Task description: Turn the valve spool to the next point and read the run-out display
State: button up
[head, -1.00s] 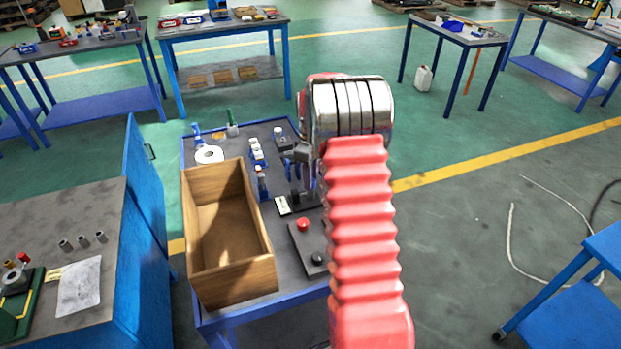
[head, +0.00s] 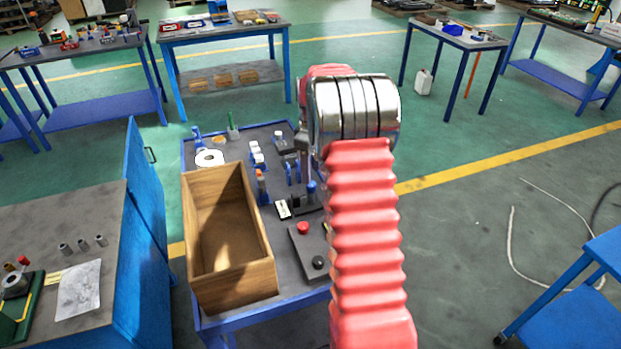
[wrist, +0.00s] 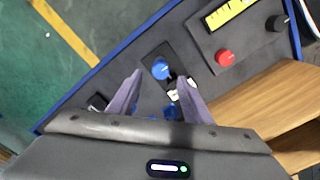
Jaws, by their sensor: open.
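A blue round-topped piece (wrist: 160,69), which looks like the valve spool, stands on a dark base in the wrist view. In the head view the blue piece (head: 312,187) shows just left of my red arm. A small white panel (head: 284,209), probably the run-out display, sits beside it; I cannot read it. It also shows in the wrist view (wrist: 181,91), partly behind a finger. My gripper (wrist: 159,77) is open, its two fingers apart on either side of the blue piece in the picture. It appears above the piece, with nothing between the fingers. In the head view my arm hides most of the gripper.
A control box with a red button (head: 303,227) and a black knob (head: 318,262) stands near the stand. An open wooden box (head: 262,283) fills the cart's left front. A white ring (head: 209,158) and several small fixtures lie toward the cart's back.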

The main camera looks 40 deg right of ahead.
notch_tip(320, 180, up, 9)
jog(key=shift+f, duration=0.15)
jog(key=shift+m, duration=0.3)
dwell(0.5)
jog(key=s+a+r+m+t, duration=0.2)
jog(key=s+a+r, duration=0.2)
jog(key=s+a, duration=1.1)
jog(key=s+a+r+m+t, duration=0.3)
jog(key=s+a+r, duration=0.1)
jog(key=s+a, duration=1)
jog(key=shift+s+a+m+t, duration=0.3)
jog(key=shift+s+a, duration=0.05)
jog(key=shift+s, duration=0.05)
